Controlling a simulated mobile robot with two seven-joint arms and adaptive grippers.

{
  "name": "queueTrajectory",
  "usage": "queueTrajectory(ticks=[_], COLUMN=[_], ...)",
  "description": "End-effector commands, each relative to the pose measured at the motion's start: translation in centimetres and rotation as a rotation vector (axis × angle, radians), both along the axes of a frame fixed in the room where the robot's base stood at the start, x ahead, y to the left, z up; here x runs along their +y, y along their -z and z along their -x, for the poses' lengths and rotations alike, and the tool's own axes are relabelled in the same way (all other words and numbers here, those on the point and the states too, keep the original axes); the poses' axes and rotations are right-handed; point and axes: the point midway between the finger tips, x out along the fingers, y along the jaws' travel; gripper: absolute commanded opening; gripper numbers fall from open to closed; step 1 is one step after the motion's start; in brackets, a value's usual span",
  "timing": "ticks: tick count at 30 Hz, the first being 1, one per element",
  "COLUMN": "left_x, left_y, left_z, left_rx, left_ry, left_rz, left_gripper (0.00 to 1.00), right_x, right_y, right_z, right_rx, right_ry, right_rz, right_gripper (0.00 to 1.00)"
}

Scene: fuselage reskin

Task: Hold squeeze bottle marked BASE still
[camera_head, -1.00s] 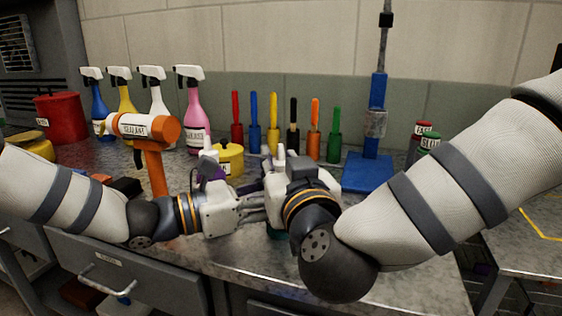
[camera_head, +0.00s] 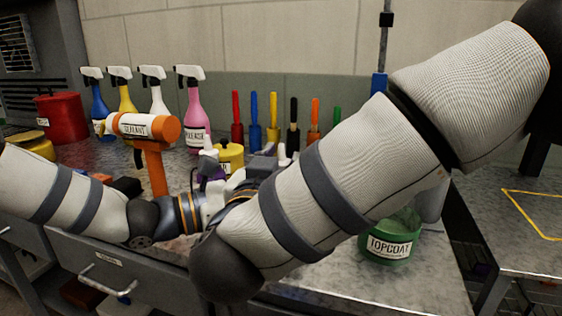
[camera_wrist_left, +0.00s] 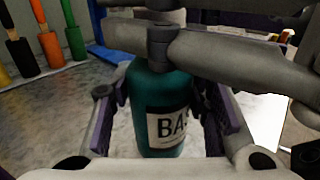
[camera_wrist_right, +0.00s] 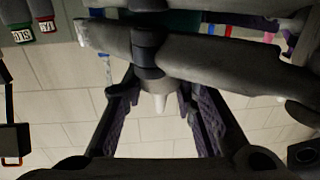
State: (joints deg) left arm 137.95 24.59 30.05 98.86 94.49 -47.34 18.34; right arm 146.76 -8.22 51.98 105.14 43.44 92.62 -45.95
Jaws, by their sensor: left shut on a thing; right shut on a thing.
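The teal squeeze bottle (camera_wrist_left: 160,95) stands between my left gripper's fingers in the left wrist view. Its white label shows the letters "BA", and the rest is cut off. My left gripper (camera_wrist_left: 165,85) is shut on its body. My right gripper (camera_head: 262,168) is at the bottle's top, and its grey fingers cross above the bottle in the left wrist view. In the right wrist view my right gripper (camera_wrist_right: 155,88) is shut around the pale nozzle (camera_wrist_right: 155,102), with a strip of teal behind. In the head view my right arm hides the bottle's body.
A green TOPCOAT jar (camera_head: 390,245) stands at the bench's front right. An orange SEALANT tool (camera_head: 152,135) stands at left. A red canister (camera_head: 61,118) is far left.

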Motion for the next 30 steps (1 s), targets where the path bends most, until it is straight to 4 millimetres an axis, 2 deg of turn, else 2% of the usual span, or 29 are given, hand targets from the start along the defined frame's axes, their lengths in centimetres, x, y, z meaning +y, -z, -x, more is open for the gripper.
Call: queueTrajectory(ticks=[8,9,11,19,22,26,30], left_x=[-0.1,-0.1,-0.1,0.0,0.0,0.0,0.0], left_y=[0.1,0.1,0.1,0.1,0.1,0.1,0.1], left_z=[0.2,0.2,0.1,0.0,0.0,0.0,0.0], left_rx=[0.000,0.000,0.000,0.000,0.000,0.000,0.000], left_ry=[0.005,0.005,0.004,0.001,0.000,0.000,0.000], left_rz=[-0.001,-0.001,-0.001,-0.001,-0.001,-0.001,-0.001], left_gripper=[0.09,0.09,0.09,0.09,0.09,0.09,0.09], right_x=[-0.2,-0.2,-0.2,-0.1,0.2,0.9,1.6], right_y=[-0.1,-0.1,-0.1,0.0,0.0,0.0,0.0], right_z=[-0.1,-0.1,-0.1,0.0,0.7,3.7,7.6], right_rx=[-0.003,-0.003,-0.003,-0.001,0.001,0.000,-0.001], right_ry=[0.005,0.005,0.004,0.001,-0.001,-0.004,-0.003], right_rz=[0.000,0.000,0.000,0.000,0.001,0.003,0.002], right_gripper=[0.00,0.35,0.48,0.48,0.48,0.48,0.48])
